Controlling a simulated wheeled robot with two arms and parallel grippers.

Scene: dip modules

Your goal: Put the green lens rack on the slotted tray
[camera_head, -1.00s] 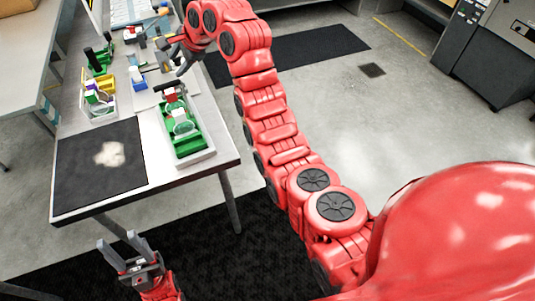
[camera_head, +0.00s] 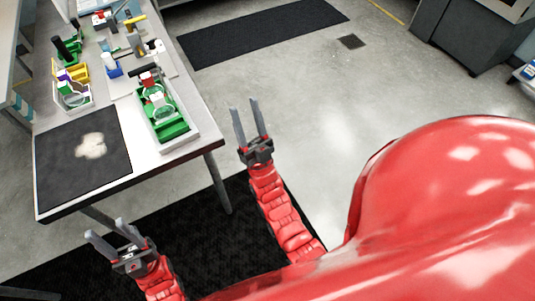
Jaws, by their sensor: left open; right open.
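A green rack (camera_head: 177,129) sits in a white slotted tray (camera_head: 193,135) near the right edge of the table. A clear round lens and red and white parts show on the rack. My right gripper (camera_head: 247,122) is open and empty, off the table to the right of the tray. My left gripper (camera_head: 108,240) is open and empty, in front of the table's near edge. Neither gripper touches the rack or the tray.
A black mat (camera_head: 60,165) with a pale patch covers the table's near left. A white holder (camera_head: 73,97) with yellow and purple parts stands behind it. Several small tools and blocks crowd the far table.

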